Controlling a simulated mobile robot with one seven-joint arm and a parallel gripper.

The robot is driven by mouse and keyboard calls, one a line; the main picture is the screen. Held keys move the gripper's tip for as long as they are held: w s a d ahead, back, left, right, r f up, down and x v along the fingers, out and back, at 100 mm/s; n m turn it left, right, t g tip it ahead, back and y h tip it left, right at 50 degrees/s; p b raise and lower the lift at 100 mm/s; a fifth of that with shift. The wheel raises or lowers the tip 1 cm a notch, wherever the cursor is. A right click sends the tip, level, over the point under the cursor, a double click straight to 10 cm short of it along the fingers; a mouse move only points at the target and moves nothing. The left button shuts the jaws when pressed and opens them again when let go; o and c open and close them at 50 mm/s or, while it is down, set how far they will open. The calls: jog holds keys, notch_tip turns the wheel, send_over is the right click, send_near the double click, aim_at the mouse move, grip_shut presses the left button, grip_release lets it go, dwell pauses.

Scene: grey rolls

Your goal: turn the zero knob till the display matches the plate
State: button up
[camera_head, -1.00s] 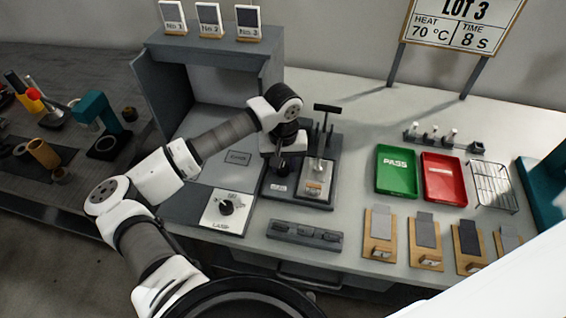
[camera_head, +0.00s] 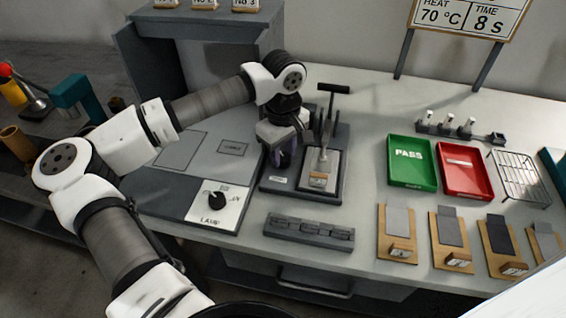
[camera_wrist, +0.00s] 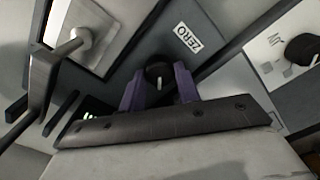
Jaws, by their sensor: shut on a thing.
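The zero knob (camera_wrist: 159,74) is a small black round knob with a white mark, on a dark grey instrument. It sits between the purple fingers of my gripper (camera_wrist: 160,88), which is shut on it. A white ZERO label (camera_wrist: 188,40) lies beside it. In the head view my gripper (camera_head: 284,155) reaches down onto the instrument (camera_head: 301,190) and hides the knob. A display (camera_wrist: 89,115) shows partly at the gripper's edge in the wrist view, with lit marks too small and covered to read. A pale plate (camera_wrist: 84,30) lies under a metal post; it carries a small tag in the head view (camera_head: 318,180).
A lever handle (camera_head: 333,88) stands tall beside my gripper. A lamp knob panel (camera_head: 229,219) is in front left. A green PASS tray (camera_head: 411,177) and a red tray (camera_head: 466,187) are to the right. A dark slotted block (camera_head: 309,231) lies in front.

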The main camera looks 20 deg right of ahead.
aim_at(283, 157)
jog(key=n+b, duration=0.5)
jog(key=shift+f+n, duration=0.2)
jog(key=shift+n, duration=0.1)
jog(key=shift+r+n+b, duration=0.15)
jog(key=shift+n+b, duration=1.15)
jog(key=shift+n, duration=0.8)
jog(key=o, duration=1)
jog(key=shift+c, duration=0.2)
jog(key=shift+r, duration=0.15)
notch_tip(283, 157, up, 14)
jog(key=shift+f, duration=0.2)
